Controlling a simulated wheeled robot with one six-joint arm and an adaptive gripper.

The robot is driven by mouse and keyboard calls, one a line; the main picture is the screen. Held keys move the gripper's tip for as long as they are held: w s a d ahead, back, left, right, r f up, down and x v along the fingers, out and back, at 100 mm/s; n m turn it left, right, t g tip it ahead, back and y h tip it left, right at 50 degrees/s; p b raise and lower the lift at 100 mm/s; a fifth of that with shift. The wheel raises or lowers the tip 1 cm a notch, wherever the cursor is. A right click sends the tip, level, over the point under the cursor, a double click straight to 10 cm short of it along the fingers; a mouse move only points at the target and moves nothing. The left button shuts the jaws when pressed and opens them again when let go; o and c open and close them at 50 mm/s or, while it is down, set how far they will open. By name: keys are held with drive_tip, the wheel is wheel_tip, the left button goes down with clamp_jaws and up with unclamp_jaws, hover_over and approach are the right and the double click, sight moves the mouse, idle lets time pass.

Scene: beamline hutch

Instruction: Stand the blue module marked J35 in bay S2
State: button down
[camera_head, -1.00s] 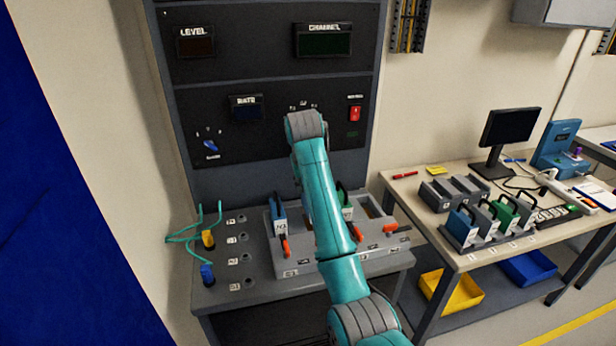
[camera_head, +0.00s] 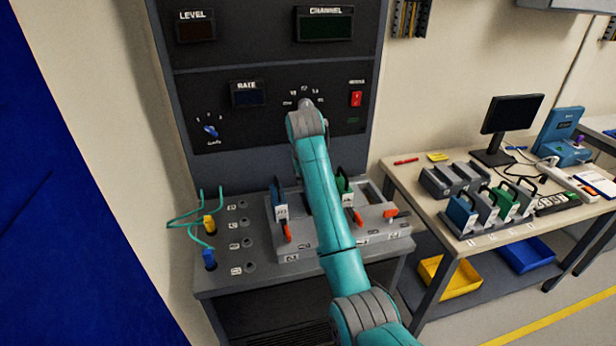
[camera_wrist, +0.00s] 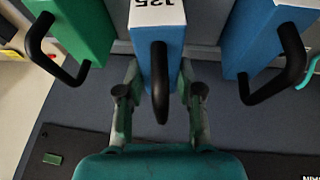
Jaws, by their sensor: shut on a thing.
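In the wrist view my gripper (camera_wrist: 160,95) has its fingers on either side of the black handle of a blue module (camera_wrist: 170,52). The module's white label is upside down and partly cut off, so I cannot read it surely. A green module (camera_wrist: 75,25) is on its left and another blue module (camera_wrist: 265,35) on its right. In the head view those neighbours are the blue module (camera_head: 279,203) in the left bay and the green module (camera_head: 343,190). My arm hides the gripper, the held module and the bay between them. I cannot tell whether the held module is fully seated.
Orange levers (camera_head: 287,232) stand at the front of the bay unit. An empty bay lies right of the green module. Blue and yellow plugs (camera_head: 209,222) with green cables are at the left. The right table (camera_head: 420,206) holds more modules and a monitor (camera_head: 512,114).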

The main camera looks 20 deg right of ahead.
drive_tip(key=shift+s+d+f+g, duration=0.1)
drive_tip(key=shift+s+f+g, duration=0.15)
drive_tip(key=shift+f, duration=0.35)
drive_tip(key=shift+a+y, duration=0.4)
drive_tip(key=shift+y, duration=0.4)
drive_tip(key=shift+w+a+r, duration=0.15)
drive_tip(key=shift+a+r, duration=0.1)
drive_tip(key=shift+r, duration=0.1)
drive_tip(key=shift+w+d+m+y, duration=0.1)
drive_tip(key=shift+m+y, duration=0.2)
drive_tip(key=shift+y, duration=0.2)
